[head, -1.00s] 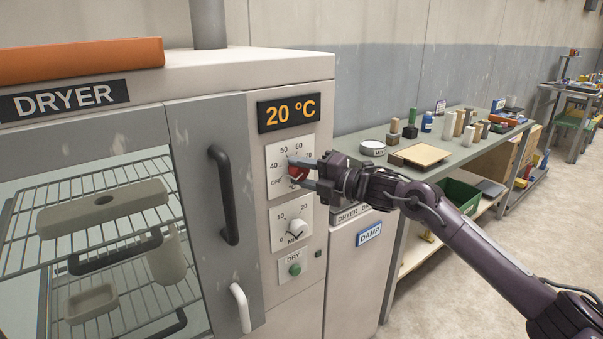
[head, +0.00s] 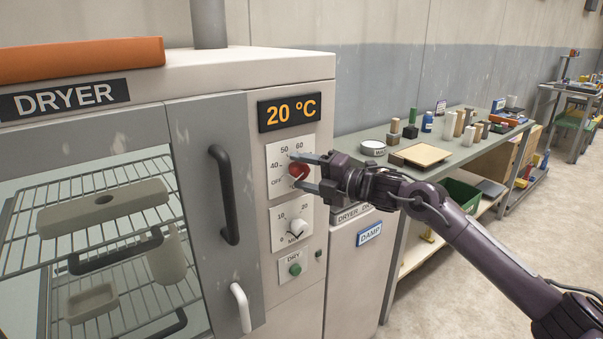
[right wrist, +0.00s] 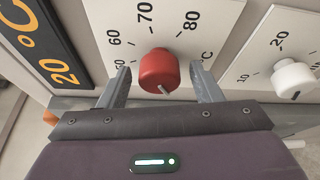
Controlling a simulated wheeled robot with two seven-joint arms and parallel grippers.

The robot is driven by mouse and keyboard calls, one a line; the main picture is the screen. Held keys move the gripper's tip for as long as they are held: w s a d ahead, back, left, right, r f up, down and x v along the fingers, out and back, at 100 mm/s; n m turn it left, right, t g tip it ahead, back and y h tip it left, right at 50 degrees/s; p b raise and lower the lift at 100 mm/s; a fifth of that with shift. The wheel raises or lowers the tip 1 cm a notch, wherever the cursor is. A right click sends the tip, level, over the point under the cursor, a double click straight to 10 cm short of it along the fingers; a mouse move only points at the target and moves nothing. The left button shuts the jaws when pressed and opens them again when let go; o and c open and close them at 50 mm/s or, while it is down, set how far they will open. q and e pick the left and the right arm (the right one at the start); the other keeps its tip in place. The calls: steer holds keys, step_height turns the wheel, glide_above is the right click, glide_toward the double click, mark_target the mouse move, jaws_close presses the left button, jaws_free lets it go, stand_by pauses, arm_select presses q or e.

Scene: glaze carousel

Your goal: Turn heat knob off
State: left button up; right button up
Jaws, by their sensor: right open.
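The red heat knob (head: 297,171) sits on the white temperature dial (head: 277,190) on the dryer's front, under a display (head: 289,112) reading 20 °C. In the right wrist view the knob (right wrist: 157,70) has a pale pointer line on its lower side; its setting cannot be read. My right gripper (head: 301,172) is open, one finger above the knob and one below. In the right wrist view its fingers (right wrist: 160,85) stand either side of the knob with gaps, touching neither side. My left gripper is not in view.
A white timer knob (head: 297,228) and a green DRY button (head: 295,270) are below the dial. A black door handle (head: 226,195) sticks out to the left. A bench (head: 440,155) with several small items stands to the right.

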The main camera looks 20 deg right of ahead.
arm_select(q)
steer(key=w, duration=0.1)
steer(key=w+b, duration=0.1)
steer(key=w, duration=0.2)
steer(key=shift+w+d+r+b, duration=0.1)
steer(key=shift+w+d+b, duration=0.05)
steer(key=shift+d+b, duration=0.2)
arm_select(e)
steer(key=v, duration=0.7)
steer(key=shift+d+f, duration=0.1)
steer(key=shift+f, duration=0.05)
